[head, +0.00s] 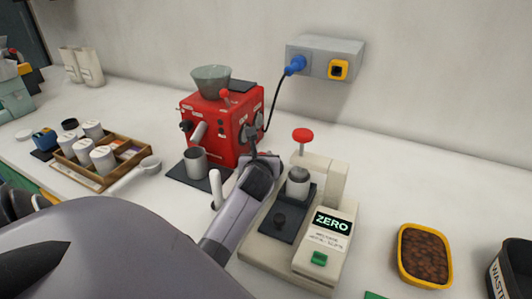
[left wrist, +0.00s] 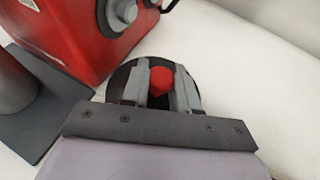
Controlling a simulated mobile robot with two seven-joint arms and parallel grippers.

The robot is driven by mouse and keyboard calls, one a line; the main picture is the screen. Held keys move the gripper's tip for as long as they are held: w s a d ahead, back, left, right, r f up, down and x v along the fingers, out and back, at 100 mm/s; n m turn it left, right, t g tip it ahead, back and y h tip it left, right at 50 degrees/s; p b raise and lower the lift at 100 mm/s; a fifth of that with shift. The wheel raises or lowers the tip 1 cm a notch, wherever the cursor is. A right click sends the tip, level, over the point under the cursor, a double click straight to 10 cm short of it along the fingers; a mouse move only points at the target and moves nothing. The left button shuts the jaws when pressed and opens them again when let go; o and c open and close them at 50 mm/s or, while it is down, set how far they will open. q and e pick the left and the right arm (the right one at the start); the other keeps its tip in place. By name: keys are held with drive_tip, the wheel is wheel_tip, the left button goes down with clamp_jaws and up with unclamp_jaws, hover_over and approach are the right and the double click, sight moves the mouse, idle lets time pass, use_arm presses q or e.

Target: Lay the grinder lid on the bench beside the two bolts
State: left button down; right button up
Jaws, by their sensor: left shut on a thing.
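My left gripper (head: 255,158) is shut on the red knob of the black, round grinder lid. In the left wrist view, the lid (left wrist: 120,76) shows around the two fingers (left wrist: 163,88), just right of the red machine, over the white bench. Whether the lid touches the bench, I cannot tell. In the head view, my gripper is in front of the red grinder's (head: 222,128) right side, and the lid is mostly hidden. The grinder has a glass hopper (head: 211,80) on top. I cannot make out the two bolts. My right gripper is not in view.
A scale with a ZERO display (head: 333,223) stands close right of my gripper. A metal cup (head: 195,162) stands on a dark mat left of it. A wooden tray (head: 127,168) of jars is farther left. A yellow tub of beans (head: 425,254) is at right. The bench's back right is bare.

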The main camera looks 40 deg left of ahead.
use_arm(q)
drive_tip(key=shift+w+a+r, duration=0.1)
drive_tip(key=shift+w+a, duration=0.05)
drive_tip(key=shift+w, duration=0.15)
drive_tip(key=shift+w+a+f, duration=0.25)
drive_tip(key=shift+w+a, duration=0.1)
drive_tip(key=shift+w, duration=0.35)
drive_tip(key=shift+w+a+f, duration=0.2)
drive_tip(key=shift+w+a, duration=0.1)
drive_tip(key=shift+w, duration=0.35)
drive_tip(key=shift+f, duration=0.2)
drive_tip(key=shift+f, duration=0.15)
drive_tip(key=c, duration=0.9)
unclamp_jaws()
drive_tip(key=shift+o, duration=0.2)
